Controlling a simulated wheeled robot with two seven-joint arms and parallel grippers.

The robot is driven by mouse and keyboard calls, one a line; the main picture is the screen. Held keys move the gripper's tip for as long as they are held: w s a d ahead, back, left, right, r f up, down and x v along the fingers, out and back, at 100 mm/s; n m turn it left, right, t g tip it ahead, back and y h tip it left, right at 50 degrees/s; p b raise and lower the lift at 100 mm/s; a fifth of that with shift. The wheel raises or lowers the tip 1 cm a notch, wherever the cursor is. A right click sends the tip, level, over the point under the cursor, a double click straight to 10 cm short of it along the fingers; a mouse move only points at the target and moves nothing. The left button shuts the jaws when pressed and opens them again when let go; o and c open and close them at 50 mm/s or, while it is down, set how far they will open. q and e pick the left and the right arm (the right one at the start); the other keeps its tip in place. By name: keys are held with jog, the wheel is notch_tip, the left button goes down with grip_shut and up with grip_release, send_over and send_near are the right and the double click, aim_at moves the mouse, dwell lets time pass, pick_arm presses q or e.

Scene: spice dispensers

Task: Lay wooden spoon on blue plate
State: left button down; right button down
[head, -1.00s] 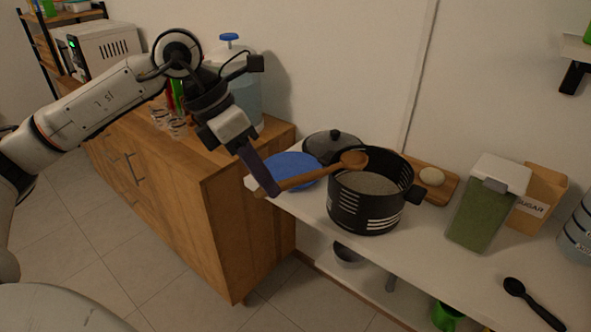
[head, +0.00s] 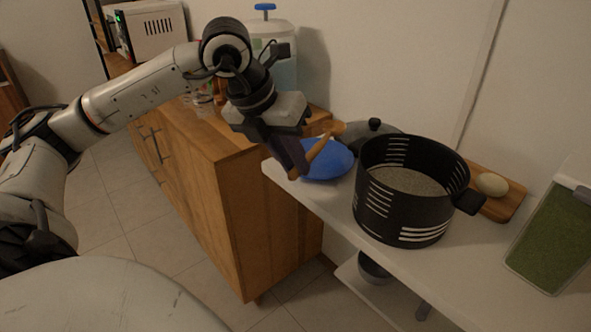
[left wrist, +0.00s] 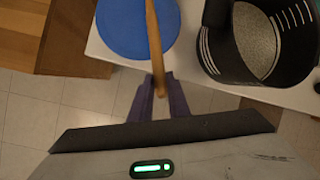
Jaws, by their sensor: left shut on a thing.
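The wooden spoon (head: 317,148) is held in my left gripper (head: 296,168), which is shut on its handle. In the left wrist view the spoon (left wrist: 153,38) runs up from between the fingers (left wrist: 160,95), over the right part of the blue plate (left wrist: 126,25). In the head view the blue plate (head: 330,162) lies near the left end of the white shelf, just behind and right of the fingers. I cannot tell whether the spoon touches the plate. Part of the spoon is hidden by the gripper. My right gripper is not in view.
A black pot (head: 407,215) with grainy contents stands right of the plate. A dark lid (head: 384,131) lies behind. A wooden board (head: 505,202) with a pale round item is further right, beside a green-filled container (head: 553,240). A wooden cabinet (head: 240,215) adjoins the shelf's left end.

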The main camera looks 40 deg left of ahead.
aim_at(292, 175)
pick_arm(q)
jog(key=shift+f+b, duration=0.4)
jog(key=shift+f, duration=1.45)
jog(key=shift+f, duration=0.1)
jog(key=c, duration=1.7)
grip_release()
jog(key=shift+r, duration=0.3)
jog(key=v, duration=1.1)
jog(key=shift+s+a+r+p, duration=0.1)
jog(key=shift+s+r+p, duration=0.1)
jog(key=shift+r+p, duration=0.15)
